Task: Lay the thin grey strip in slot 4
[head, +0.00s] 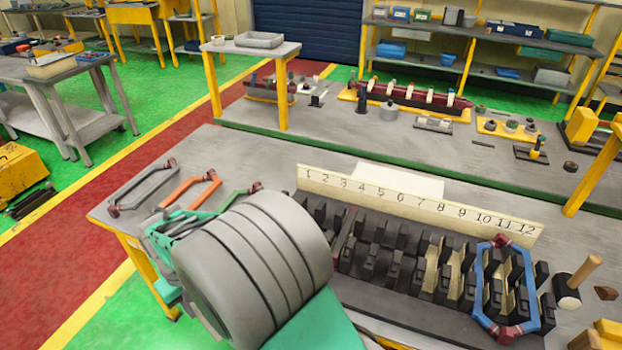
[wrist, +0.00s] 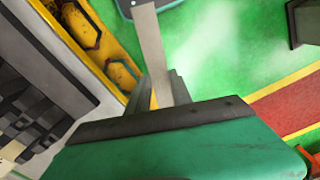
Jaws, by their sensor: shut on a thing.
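A thin grey strip (wrist: 151,45) shows in the wrist view, sticking out from between the fingers of my gripper (wrist: 166,92). My gripper is shut on it and holds it over the green floor, beside the table. In the head view my own arm hides the fingers and the strip. The dark slotted block (head: 390,312) lies on the table with its toothed rows. Behind it stands a cream number board (head: 400,197) marked 1 to 12. Slot 4 is towards the left of the block; I cannot tell what lies inside it. The block's dark teeth (wrist: 30,115) show at left in the wrist view.
A blue coil with dark red ends (head: 479,285) sits over the block's right part. Grey (head: 147,187), orange (head: 190,190) and green coils lie at the table's left end. A yellow rack (wrist: 85,28) is near my gripper.

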